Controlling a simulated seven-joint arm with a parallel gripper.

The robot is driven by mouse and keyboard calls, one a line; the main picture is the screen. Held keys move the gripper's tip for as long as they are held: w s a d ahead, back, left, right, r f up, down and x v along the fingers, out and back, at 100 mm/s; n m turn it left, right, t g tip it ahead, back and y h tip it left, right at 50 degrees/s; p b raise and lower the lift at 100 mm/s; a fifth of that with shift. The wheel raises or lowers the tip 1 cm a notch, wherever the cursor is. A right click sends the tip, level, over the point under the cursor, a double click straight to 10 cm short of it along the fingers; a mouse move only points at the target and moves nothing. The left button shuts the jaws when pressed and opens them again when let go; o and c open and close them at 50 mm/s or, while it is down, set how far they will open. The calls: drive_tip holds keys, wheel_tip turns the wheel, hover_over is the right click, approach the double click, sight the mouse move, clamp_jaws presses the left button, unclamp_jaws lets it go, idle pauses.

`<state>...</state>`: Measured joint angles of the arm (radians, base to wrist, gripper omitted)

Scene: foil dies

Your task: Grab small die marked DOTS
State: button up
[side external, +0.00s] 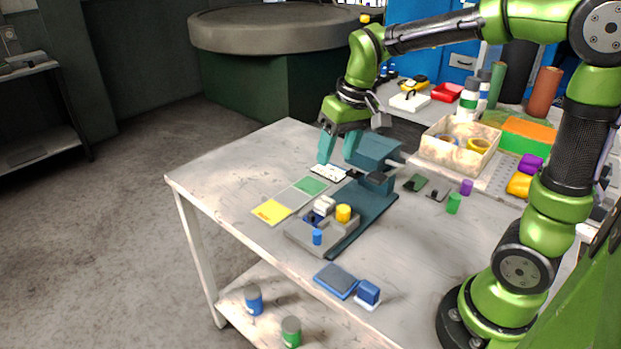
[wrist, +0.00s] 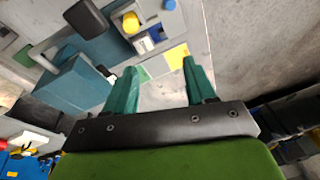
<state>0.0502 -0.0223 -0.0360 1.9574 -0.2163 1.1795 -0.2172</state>
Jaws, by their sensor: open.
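A small white plate with dark marks (side external: 328,174) lies on the table beside the teal press (side external: 375,152). It may be the die marked DOTS, but the marks are too small to read. My gripper (side external: 337,157) is open and empty, pointing down just above this plate, with its teal fingers apart. In the wrist view my gripper (wrist: 158,75) shows its two fingers spread, with bare table between them. I cannot clearly make out the white plate there.
A grey block (side external: 300,238) holds a white piece, a yellow knob (side external: 343,212) and a blue peg. Yellow (side external: 270,211) and green (side external: 310,186) cards lie to its left. A blue block (side external: 368,292) is at the front. The table's left side is clear.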

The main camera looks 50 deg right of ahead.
drive_tip(key=n+g, duration=0.1)
drive_tip(key=g, duration=0.1)
hover_over(322, 200)
drive_tip(key=s, duration=0.1)
drive_tip(key=f, duration=0.2)
drive_tip(key=w+r+n, duration=0.1)
drive_tip(key=r+n, duration=0.1)
drive_tip(key=shift+h, duration=0.4)
wheel_tip(322, 200, down, 17)
drive_tip(key=shift+f, duration=0.1)
